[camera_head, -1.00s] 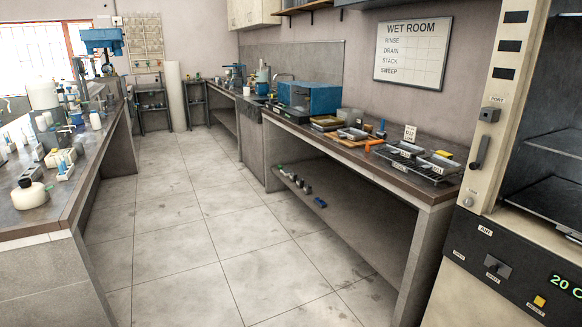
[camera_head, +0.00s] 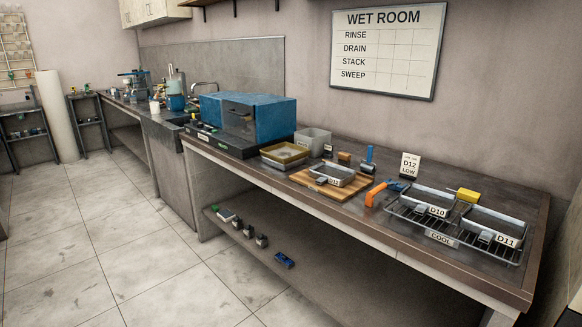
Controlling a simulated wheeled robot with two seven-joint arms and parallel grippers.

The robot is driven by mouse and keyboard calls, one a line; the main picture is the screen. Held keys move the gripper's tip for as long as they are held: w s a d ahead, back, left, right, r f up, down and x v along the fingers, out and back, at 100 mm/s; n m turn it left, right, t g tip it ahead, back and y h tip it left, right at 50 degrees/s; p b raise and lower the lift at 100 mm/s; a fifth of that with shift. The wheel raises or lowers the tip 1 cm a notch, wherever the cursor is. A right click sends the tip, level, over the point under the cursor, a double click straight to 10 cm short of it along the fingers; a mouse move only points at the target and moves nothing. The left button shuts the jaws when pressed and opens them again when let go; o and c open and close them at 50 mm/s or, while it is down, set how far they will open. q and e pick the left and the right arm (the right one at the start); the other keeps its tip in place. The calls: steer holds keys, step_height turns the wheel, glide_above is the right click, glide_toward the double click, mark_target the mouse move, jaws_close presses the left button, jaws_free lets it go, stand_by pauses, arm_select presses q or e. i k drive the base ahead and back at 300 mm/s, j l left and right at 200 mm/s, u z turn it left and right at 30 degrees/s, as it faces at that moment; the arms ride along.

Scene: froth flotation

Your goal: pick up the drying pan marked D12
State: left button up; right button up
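A small grey metal pan (camera_head: 338,174) sits on a wooden board (camera_head: 308,182) on the right-hand bench. Its small front label is hard to read but looks like D12. Two similar pans, marked D10 (camera_head: 420,201) and D11 (camera_head: 490,228), stand on a black wire rack (camera_head: 448,240) labelled COOL, to the right of the board. A white card (camera_head: 410,165) reading D12 LOW stands behind the rack. Neither of my grippers is in view.
A blue box-shaped machine (camera_head: 250,118), a yellowish tray (camera_head: 284,154) and a grey bin (camera_head: 313,141) stand left of the board. An orange-handled tool (camera_head: 378,192) lies between board and rack. A lower shelf holds several small items. The tiled floor (camera_head: 120,240) is clear.

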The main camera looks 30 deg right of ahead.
mark_target(325, 172)
steer(key=i+z, duration=0.35)
steer(key=i, duration=0.15)
steer(key=i+j+z, duration=0.1)
steer(key=i+z, duration=0.25)
steer(key=i+j+z, duration=0.35)
steer(key=i, duration=0.25)
steer(key=l, duration=0.1)
